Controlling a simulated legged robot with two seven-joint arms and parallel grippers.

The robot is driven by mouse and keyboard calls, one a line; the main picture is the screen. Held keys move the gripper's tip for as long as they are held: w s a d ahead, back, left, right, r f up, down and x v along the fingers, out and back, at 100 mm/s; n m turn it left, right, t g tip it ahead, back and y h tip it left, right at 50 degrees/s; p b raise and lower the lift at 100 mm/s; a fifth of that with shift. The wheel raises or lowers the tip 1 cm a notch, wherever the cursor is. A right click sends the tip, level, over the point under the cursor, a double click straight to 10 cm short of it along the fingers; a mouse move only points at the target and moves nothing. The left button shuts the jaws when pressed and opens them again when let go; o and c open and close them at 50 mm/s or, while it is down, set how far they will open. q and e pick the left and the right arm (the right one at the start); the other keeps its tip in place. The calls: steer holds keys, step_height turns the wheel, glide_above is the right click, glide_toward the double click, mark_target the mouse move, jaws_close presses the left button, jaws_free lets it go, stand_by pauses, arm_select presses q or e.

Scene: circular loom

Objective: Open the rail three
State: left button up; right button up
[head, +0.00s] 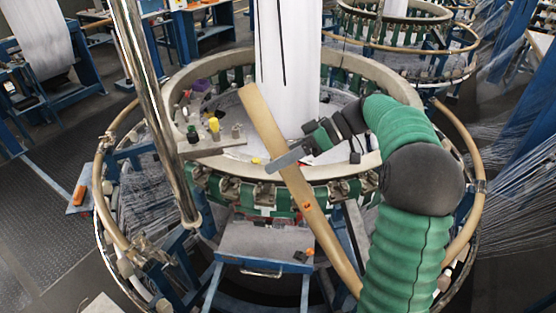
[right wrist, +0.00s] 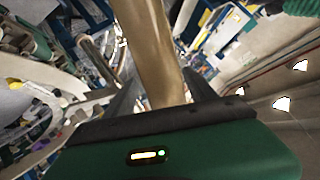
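A tan rail section (head: 305,205) stands at a slant across the front of the circular loom's ring, its upper end leaning left over the ring. I take it to be rail three, though no number shows. My right gripper (head: 285,159) reaches in from the right and is at the middle of this rail. In the right wrist view the rail (right wrist: 152,50) runs between the two dark fingers (right wrist: 160,95), with no clear gap on either side, so the gripper looks shut on it. The fingertips are partly hidden by the rail. My left gripper is not in view.
The loom's pale ring (head: 345,172) carries green clamps below it. A shiny upright pole (head: 150,100) stands at the left. Another tan rail (head: 104,200) curves along the left side. A blue-framed step (head: 265,240) is at the front. Open floor (head: 45,235) lies left.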

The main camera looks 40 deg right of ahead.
steer(key=shift+w, duration=0.1)
steer(key=shift+d+r, duration=0.1)
steer(key=shift+d, duration=0.05)
steer(key=p+v, duration=0.2)
steer(key=v, duration=1.4)
steer(key=shift+d, duration=0.1)
